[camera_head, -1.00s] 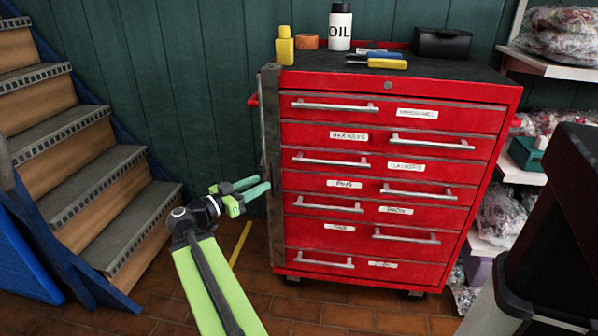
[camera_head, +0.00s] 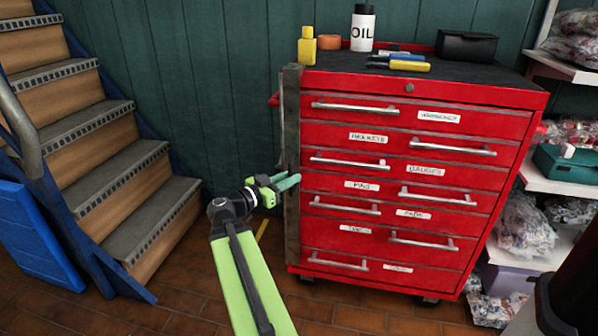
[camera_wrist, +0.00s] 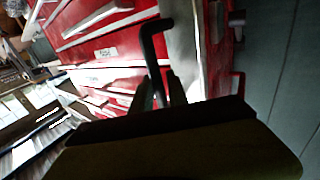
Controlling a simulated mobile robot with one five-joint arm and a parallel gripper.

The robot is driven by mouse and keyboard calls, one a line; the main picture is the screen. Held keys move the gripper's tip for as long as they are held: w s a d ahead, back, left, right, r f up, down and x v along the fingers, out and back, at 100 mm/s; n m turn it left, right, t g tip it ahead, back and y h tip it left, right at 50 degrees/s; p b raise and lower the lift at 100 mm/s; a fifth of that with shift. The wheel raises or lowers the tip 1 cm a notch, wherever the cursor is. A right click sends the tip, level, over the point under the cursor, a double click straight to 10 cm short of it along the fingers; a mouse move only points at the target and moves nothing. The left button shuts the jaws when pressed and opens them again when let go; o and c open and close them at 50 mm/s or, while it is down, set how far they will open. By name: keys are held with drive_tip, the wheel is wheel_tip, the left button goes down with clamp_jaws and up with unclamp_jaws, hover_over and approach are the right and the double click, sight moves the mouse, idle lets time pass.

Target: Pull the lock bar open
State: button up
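The lock bar (camera_head: 292,165) is a dark grey upright strip along the left front edge of the red tool cabinet (camera_head: 320,240). A black bent handle (camera_wrist: 154,45) shows in the wrist view, in front of the cabinet's red and grey edge. My gripper (camera_head: 289,179) is at the lock bar, about halfway up it. In the wrist view its fingers (camera_wrist: 160,85) stand on either side of the handle's lower part, with a little light between them. They look open around the handle. Their contact with it is too dark to make out.
Wooden stairs (camera_head: 120,170) with a blue side rise at the left. An oil bottle (camera_head: 362,28), a yellow bottle (camera_head: 307,47) and a black case (camera_head: 467,46) stand on the cabinet. Shelves with bagged goods (camera_head: 525,225) are at the right. Tiled floor lies before the cabinet.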

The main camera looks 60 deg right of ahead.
clamp_jaws()
drive_tip(key=shift+w, duration=0.1)
drive_tip(key=shift+w+d+r, duration=0.1)
idle(0.7)
